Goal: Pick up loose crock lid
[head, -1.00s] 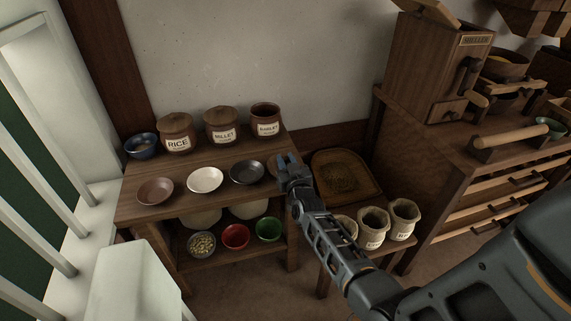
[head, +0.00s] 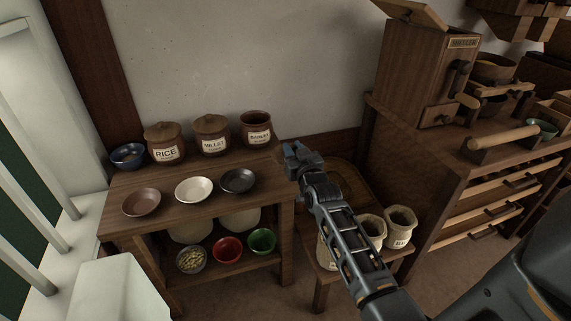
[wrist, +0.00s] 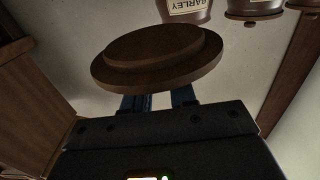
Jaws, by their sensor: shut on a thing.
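The loose crock lid (wrist: 157,56) is a round, stepped, dark wooden disc. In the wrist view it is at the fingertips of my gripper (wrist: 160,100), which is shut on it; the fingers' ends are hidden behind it. In the head view my gripper (head: 296,156) is just beyond the right end of the shelf top, and I cannot make out the lid there. The BARLEY crock (head: 256,132) stands open at the back right of the shelf, left of my gripper. It also shows in the wrist view (wrist: 186,10).
Lidded RICE (head: 165,150) and MILLET (head: 212,142) crocks stand beside it. Brown (head: 141,203), white (head: 194,190) and dark (head: 238,181) bowls line the shelf front. A tray (head: 362,196) and sacks (head: 400,224) are below my arm. A mill cabinet (head: 425,70) rises at right.

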